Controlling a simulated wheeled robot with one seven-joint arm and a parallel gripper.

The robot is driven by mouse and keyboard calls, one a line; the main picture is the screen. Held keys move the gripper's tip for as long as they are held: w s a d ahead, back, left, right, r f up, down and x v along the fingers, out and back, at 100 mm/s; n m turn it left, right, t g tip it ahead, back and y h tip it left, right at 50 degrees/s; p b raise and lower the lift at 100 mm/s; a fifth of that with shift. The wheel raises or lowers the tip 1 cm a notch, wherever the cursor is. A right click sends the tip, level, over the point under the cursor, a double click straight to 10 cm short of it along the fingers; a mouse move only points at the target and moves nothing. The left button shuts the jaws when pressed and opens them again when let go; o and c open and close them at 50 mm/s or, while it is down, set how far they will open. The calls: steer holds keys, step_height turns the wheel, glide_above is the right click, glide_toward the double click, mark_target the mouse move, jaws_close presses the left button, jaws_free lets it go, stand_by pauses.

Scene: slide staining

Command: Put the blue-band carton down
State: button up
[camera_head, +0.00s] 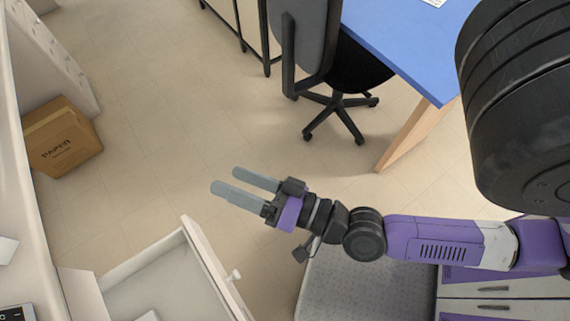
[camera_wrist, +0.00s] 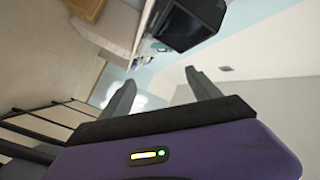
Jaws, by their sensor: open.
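No blue-band carton can be made out in either view. My gripper (camera_head: 226,180) is open, with its two grey fingers apart and nothing between them. It is over the bare floor, pointing left, above and to the right of an open white drawer in the picture. In the wrist view my gripper (camera_wrist: 160,78) also shows both fingers spread and empty.
The open drawer (camera_head: 206,262) juts out at lower left; a pale item (camera_head: 148,316) in it is cut off. A brown paper box (camera_head: 63,137) stands on the floor at left. A black office chair (camera_head: 340,100) and blue-topped desk (camera_head: 410,40) are at upper right.

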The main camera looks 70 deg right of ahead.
steer(key=s+n+g+y, duration=0.1)
steer(key=s+n+g, duration=0.2)
steer(key=s+n, duration=0.7)
steer(key=shift+s+a+r+g+y, duration=0.3)
steer(key=shift+s+a+g, duration=0.15)
steer(key=shift+s, duration=0.2)
